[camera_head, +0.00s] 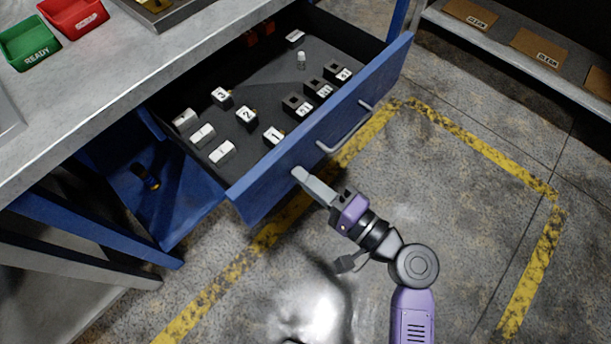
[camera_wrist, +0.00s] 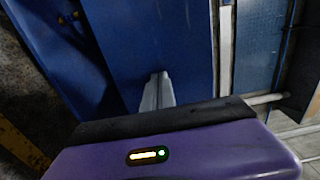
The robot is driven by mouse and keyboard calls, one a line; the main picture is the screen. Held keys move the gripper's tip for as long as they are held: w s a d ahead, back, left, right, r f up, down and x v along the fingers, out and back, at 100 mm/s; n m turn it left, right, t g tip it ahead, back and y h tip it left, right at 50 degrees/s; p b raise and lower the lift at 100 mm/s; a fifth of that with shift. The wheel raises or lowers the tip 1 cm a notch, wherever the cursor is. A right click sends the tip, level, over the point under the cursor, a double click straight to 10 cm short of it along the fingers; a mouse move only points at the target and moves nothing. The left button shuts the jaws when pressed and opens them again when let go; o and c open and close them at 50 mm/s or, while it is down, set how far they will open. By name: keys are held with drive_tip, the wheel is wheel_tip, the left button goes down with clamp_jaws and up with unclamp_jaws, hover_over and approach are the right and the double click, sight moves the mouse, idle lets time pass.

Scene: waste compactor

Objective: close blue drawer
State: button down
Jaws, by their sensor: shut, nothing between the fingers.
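The blue drawer (camera_head: 262,199) is pulled out from under the grey workbench (camera_head: 95,120). Its front panel carries a grey bar handle (camera_head: 345,129). My gripper (camera_head: 299,174) is shut and empty. Its fingertips are at the drawer's front panel, to the left of the handle; I cannot tell for certain whether they touch it. In the wrist view the closed fingers (camera_wrist: 158,84) point at the blue drawer front (camera_wrist: 140,40).
Inside the drawer lie several numbered blocks, such as block 2 (camera_head: 247,115). A green READY bin (camera_head: 30,42) and a red bin (camera_head: 73,14) stand on the bench. A shelf with cardboard boxes (camera_head: 538,47) is at the upper right. The floor right of the drawer is clear.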

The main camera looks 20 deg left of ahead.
drive_tip(key=shift+a, duration=0.1)
drive_tip(key=b, duration=0.8)
hover_over(215, 117)
drive_tip(key=d, duration=0.1)
drive_tip(key=shift+s+d, duration=0.1)
drive_tip(key=shift+a+b, duration=0.3)
drive_tip(key=shift+w+a+r, duration=0.15)
drive_tip(key=shift+w+a, duration=0.05)
drive_tip(key=shift+w, duration=0.05)
drive_tip(key=shift+s, duration=0.1)
